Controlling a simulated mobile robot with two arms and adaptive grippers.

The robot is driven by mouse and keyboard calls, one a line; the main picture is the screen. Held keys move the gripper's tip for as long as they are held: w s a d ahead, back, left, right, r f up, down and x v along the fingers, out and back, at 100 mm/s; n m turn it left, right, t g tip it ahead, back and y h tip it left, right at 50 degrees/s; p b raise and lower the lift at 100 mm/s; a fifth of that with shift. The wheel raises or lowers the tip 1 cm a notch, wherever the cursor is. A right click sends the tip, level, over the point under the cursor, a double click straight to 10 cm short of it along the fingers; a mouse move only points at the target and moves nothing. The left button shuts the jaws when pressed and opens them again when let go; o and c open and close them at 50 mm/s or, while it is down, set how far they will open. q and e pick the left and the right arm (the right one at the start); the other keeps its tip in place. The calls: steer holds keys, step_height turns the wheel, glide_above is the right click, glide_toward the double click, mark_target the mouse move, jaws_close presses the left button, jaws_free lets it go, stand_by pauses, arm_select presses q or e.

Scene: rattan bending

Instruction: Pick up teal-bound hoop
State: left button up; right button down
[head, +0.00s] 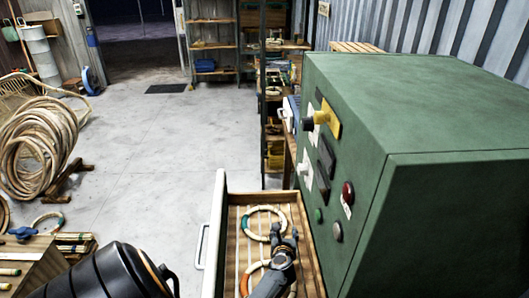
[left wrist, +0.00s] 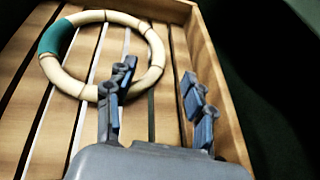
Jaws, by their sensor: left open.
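The teal-bound hoop (head: 249,224) lies flat on the slatted floor of a wooden drawer or tray (head: 234,250). It is a cream ring with several dark joints; in the left wrist view (left wrist: 76,88) its teal band shows at the upper left. My left gripper (head: 284,232) is open and empty at the hoop's near right side. In the left wrist view one finger overlaps the ring's near rim and the other stands outside it to the right. Whether the fingers touch the hoop I cannot tell. My right gripper is not in view.
A second hoop with orange binding (head: 248,272) lies nearer in the drawer, partly behind my gripper. The drawer's walls are close around. A green cabinet (head: 400,120) stands just to the right. Coiled rattan (head: 35,145) is at left; the floor between is clear.

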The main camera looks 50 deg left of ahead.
mark_target(284, 223)
arm_select(q)
steer(key=shift+d+x, duration=0.2)
steer(key=shift+x, duration=0.95)
steer(key=shift+w+a+f+b, duration=0.3)
steer(key=shift+w+a, duration=0.1)
steer(key=shift+a, duration=0.1)
steer(key=b+x, duration=0.1)
steer(key=x, duration=0.2)
steer(key=shift+a+f, duration=0.15)
steer(key=shift+a, duration=0.1)
steer(key=shift+w+a+f, duration=0.15)
steer(key=shift+a, duration=0.05)
steer(key=shift+w, duration=0.1)
steer(key=c, duration=1.1)
jaws_close()
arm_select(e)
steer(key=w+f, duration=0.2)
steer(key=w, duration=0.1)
